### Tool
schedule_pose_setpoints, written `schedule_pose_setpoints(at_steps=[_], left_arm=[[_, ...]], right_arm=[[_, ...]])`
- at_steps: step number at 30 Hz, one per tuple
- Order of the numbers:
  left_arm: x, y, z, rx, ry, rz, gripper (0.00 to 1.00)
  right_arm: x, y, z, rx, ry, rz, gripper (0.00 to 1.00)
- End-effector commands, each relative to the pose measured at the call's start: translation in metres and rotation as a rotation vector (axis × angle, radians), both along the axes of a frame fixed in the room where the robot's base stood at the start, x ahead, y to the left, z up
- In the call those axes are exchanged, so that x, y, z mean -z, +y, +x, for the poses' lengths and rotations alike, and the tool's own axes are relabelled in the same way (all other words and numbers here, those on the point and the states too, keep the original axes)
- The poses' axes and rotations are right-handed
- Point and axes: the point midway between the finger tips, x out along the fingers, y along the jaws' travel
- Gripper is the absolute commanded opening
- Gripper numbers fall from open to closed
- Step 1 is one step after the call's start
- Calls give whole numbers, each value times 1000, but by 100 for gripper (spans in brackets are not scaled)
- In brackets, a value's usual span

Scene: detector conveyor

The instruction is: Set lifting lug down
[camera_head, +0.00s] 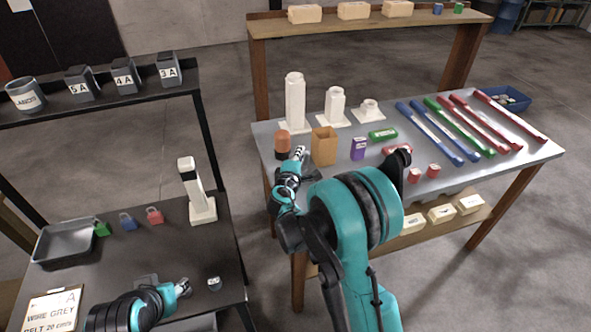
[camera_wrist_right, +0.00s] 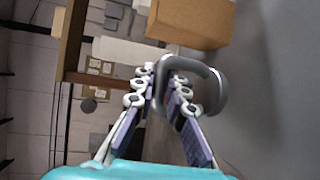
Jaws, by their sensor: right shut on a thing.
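The lifting lug (camera_wrist_right: 213,88) is a grey curved ring at the fingertips of my right gripper (camera_wrist_right: 160,72) in the right wrist view. The fingers are shut on it. In the head view my right gripper (camera_head: 298,154) is at the left front part of the grey worktable (camera_head: 375,215), just left of the brown box (camera_head: 323,147). The lug cannot be made out clearly there, and whether it touches the tabletop cannot be told. My left gripper (camera_head: 183,287) is low over the dark left table (camera_head: 200,255); its finger opening is too small to judge.
An orange-brown cylinder (camera_head: 283,144) stands close behind my right gripper. A purple box (camera_head: 358,148), a green block (camera_head: 383,134) and small red blocks (camera_head: 415,175) are farther right. Long coloured bars (camera_head: 470,128) cover the right side. A small grey piece (camera_head: 214,283) lies beside my left gripper.

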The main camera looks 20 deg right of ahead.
Motion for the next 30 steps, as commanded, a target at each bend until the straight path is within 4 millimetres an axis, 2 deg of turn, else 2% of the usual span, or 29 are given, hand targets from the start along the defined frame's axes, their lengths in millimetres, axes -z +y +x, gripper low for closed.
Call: schedule_pose_setpoints(at_steps=[4, 8, 16, 26, 27, 29, 30], left_arm=[[6, 0, 0, 0, 0, 0, 40], [9, 0, 0, 0, 0, 0, 40], [27, 0, 0, 0, 0, 0, 40], [27, 0, 0, 0, 0, 0, 40], [27, 0, 0, 0, 0, 0, 40], [27, 0, 0, 0, 0, 0, 40], [26, 0, 0, 0, 0, 0, 40]], right_arm=[[10, 16, 6, -1, 0, -1, 0], [15, 18, 7, 1, 0, -1, 0], [52, 18, 6, 1, 0, -1, 0], [53, 18, 6, 1, 0, -1, 0], [54, 18, 6, 1, 0, 0, 18], [53, 18, 6, 1, 0, 0, 33], [53, 18, 6, 1, 0, 0, 33]])
